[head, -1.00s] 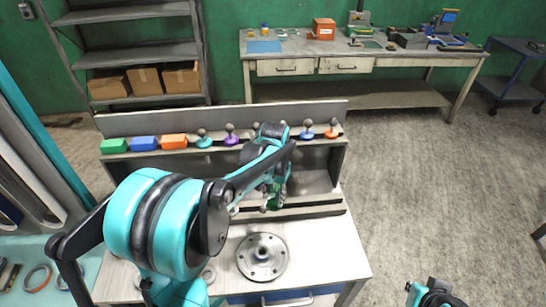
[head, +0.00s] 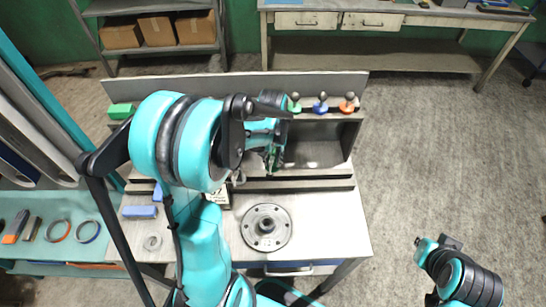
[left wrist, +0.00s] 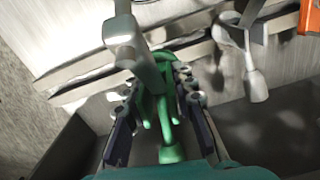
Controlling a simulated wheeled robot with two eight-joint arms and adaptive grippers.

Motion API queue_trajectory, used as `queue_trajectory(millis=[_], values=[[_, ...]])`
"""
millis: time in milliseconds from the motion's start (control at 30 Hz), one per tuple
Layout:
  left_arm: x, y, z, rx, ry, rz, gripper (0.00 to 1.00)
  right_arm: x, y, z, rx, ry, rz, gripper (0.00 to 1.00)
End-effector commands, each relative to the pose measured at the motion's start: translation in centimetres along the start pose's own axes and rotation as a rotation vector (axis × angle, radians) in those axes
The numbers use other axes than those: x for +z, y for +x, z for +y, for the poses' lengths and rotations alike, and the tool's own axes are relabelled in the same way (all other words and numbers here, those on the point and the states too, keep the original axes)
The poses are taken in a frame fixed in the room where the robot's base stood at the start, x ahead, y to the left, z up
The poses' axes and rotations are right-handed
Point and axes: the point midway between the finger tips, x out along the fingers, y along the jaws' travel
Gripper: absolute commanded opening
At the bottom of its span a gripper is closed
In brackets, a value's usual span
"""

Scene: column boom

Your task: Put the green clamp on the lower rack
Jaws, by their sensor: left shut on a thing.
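My left gripper (left wrist: 160,120) is shut on the green clamp (left wrist: 166,152), which sits between its two dark fingers in the left wrist view. In the head view, my left gripper (head: 270,160) is in front of the rack's open bay, below the upper shelf, and my own arm hides much of it. The lower rack (head: 315,184) is a pale ledge along the front of the bay, close to the gripper. I cannot tell whether the clamp touches it. My right gripper (head: 420,242) is at the lower right, off the bench; its fingers are too small to read.
The upper shelf holds a green block (head: 121,111) and green (head: 294,104), blue (head: 321,105) and orange (head: 347,104) knobbed pieces. A round metal flange (head: 266,228) and a blue block (head: 140,212) lie on the benchtop. Open floor lies to the right.

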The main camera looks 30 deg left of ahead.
Motion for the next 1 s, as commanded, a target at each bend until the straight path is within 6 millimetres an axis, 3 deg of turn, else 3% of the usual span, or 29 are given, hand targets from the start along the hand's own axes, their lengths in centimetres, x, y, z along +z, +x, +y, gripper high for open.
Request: queue_trajectory(millis=[333, 1000], values=[[0.0, 4.3, 0.0, 0.000, 0.001, -0.001, 0.00, 1.9, 2.6, 0.0, 0.000, 0.000, 0.000, 0.00], [0.0, 3.8, 0.0, 0.018, 0.001, -0.036, 0.00, 1.7, 2.4, 0.0, 0.000, 0.000, 0.000, 0.00]])
